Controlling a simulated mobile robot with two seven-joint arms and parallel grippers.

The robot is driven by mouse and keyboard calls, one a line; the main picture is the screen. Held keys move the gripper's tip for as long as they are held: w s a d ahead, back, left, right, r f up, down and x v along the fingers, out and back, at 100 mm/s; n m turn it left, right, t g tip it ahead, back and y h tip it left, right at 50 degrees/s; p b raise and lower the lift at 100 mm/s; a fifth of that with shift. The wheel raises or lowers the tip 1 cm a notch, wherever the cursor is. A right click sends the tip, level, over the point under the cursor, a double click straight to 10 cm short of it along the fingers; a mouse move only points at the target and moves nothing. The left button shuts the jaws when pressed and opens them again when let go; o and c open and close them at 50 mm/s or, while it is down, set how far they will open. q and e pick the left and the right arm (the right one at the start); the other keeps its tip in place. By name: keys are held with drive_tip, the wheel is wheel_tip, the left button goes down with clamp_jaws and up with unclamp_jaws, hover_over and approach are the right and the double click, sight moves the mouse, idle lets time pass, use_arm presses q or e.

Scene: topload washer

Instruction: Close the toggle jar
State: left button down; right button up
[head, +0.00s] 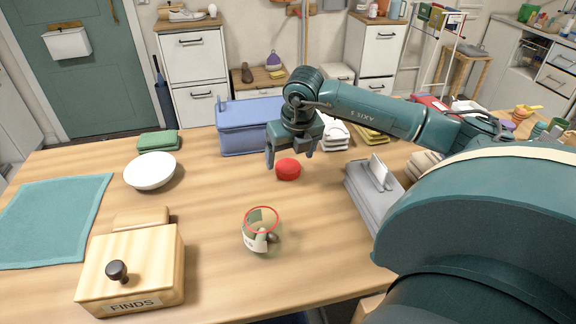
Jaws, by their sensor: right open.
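A glass jar (261,239) with a red ring around its open rim stands upright on the wooden table near the front middle. Something pale with a dark end shows in or against it; I cannot tell what. A round red lid (288,169) lies on the table behind the jar, slightly to its right. My right gripper (290,157) points down with its fingers open and apart. It is close above or behind the red lid, and I cannot tell whether it touches it. My left gripper does not show.
A wooden box marked FINDS (135,272) stands front left. A blue box (240,130) stands behind my gripper. A grey case (374,190) stands right. Bare table surrounds the jar.

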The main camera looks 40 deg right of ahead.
sight(288, 166)
drive_tip(key=x, duration=0.3)
drive_tip(key=shift+w+f, duration=0.1)
drive_tip(key=shift+f, duration=0.15)
drive_tip(key=shift+c, duration=0.3)
drive_tip(key=c, duration=1)
wheel_tip(288, 166, up, 10)
drive_tip(key=shift+r+b, duration=0.1)
drive_tip(key=shift+b, duration=0.2)
